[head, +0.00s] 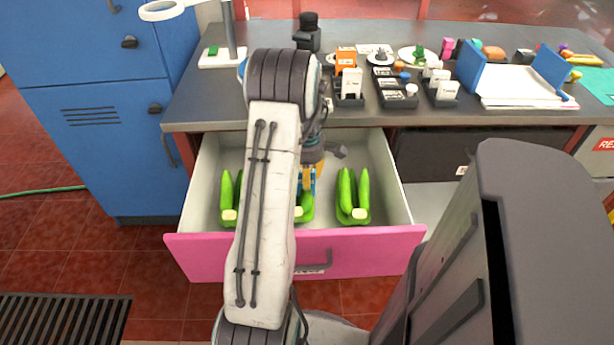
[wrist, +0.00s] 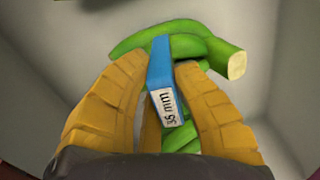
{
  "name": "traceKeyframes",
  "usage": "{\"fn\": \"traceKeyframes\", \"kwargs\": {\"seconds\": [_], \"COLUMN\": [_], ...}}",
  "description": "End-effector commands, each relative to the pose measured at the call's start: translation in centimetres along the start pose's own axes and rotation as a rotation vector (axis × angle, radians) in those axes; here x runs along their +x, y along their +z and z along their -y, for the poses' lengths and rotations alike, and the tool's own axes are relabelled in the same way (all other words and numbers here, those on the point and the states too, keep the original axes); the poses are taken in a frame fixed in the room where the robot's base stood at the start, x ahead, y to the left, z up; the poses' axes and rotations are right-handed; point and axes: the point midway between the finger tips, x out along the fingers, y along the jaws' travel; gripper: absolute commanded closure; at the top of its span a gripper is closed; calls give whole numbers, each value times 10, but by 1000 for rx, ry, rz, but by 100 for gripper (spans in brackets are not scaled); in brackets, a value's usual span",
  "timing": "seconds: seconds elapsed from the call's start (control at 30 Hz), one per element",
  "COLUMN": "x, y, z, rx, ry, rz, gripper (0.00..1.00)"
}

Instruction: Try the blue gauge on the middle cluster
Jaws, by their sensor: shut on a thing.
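My gripper (wrist: 168,118) is shut on the blue gauge (wrist: 160,62), which carries a white label reading "35 mm" in the wrist view. The gauge's far end lies over the green middle cluster (wrist: 208,50); I cannot tell whether it touches it. In the head view the blue gauge (head: 312,180) shows just above the middle cluster (head: 307,207) inside the open drawer. My arm hides the left part of that cluster and most of the gripper. A left cluster (head: 229,198) and a right cluster (head: 353,197) lie on either side in the drawer.
The pink-fronted drawer (head: 200,255) is pulled out, with bare floor between the clusters. The grey worktop (head: 205,100) above holds small holders, plates and a blue-ended paper tray (head: 520,90). A blue cabinet (head: 95,110) stands at left.

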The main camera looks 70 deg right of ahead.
Motion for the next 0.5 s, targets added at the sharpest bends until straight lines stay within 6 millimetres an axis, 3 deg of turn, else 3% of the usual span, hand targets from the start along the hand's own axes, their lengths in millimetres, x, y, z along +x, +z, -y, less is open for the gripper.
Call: {"fn": "traceKeyframes", "kwargs": {"seconds": [0.5], "x": [7], "y": [0], "z": [0], "rx": [0], "ry": [0], "rz": [0], "gripper": [100]}}
